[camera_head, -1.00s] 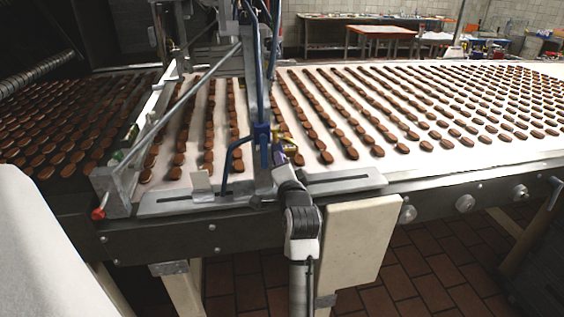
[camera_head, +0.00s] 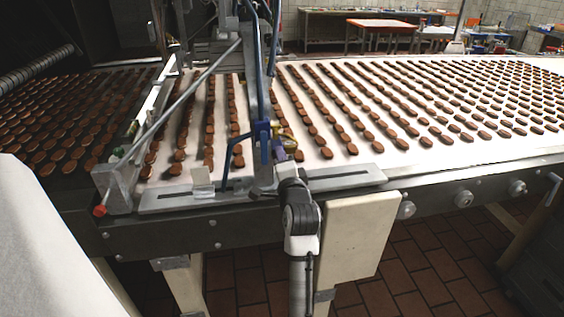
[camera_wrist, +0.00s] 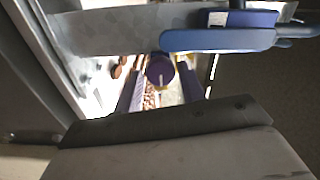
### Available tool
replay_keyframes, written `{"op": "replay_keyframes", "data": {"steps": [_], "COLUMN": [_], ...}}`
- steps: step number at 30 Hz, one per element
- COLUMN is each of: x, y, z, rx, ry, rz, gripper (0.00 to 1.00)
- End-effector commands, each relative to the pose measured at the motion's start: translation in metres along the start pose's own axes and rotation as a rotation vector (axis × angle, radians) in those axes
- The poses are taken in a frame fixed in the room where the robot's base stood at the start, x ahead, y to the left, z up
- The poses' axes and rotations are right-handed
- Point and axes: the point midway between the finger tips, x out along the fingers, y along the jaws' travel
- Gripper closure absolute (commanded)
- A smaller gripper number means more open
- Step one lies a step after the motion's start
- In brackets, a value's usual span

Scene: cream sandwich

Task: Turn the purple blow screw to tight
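The purple screw shows in the wrist view as a round purple knob (camera_wrist: 160,70) with a pale mark on its face. My gripper (camera_wrist: 161,72) has its two purplish fingers spread, one on each side of the knob. The fingers look apart from it, though contact is hard to judge. In the head view my gripper (camera_head: 289,172) reaches up to the machine's post at the belt edge. A small purple part (camera_head: 299,156) shows just beyond it, too small to tell whether it is the screw or a finger.
A blue bracket (camera_head: 262,145) stands left of my gripper, and a blue bar (camera_wrist: 218,40) crosses above the knob in the wrist view. A grey metal plate (camera_head: 345,179) lies along the belt's front edge. Rows of brown biscuits cover the white belt (camera_head: 330,166).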

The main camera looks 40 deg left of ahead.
Motion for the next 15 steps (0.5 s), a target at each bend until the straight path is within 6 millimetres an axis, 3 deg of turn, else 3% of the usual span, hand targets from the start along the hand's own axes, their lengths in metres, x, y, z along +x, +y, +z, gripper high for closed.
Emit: {"op": "replay_keyframes", "data": {"steps": [3,15], "x": [0.0000,-0.0091], "y": [-0.0001,0.0008], "z": [-0.0001,-0.0003], "rx": [-0.001,-0.002], "ry": [0.000,0.001], "rz": [0.000,-0.002], "gripper": [0.46,0.46]}}
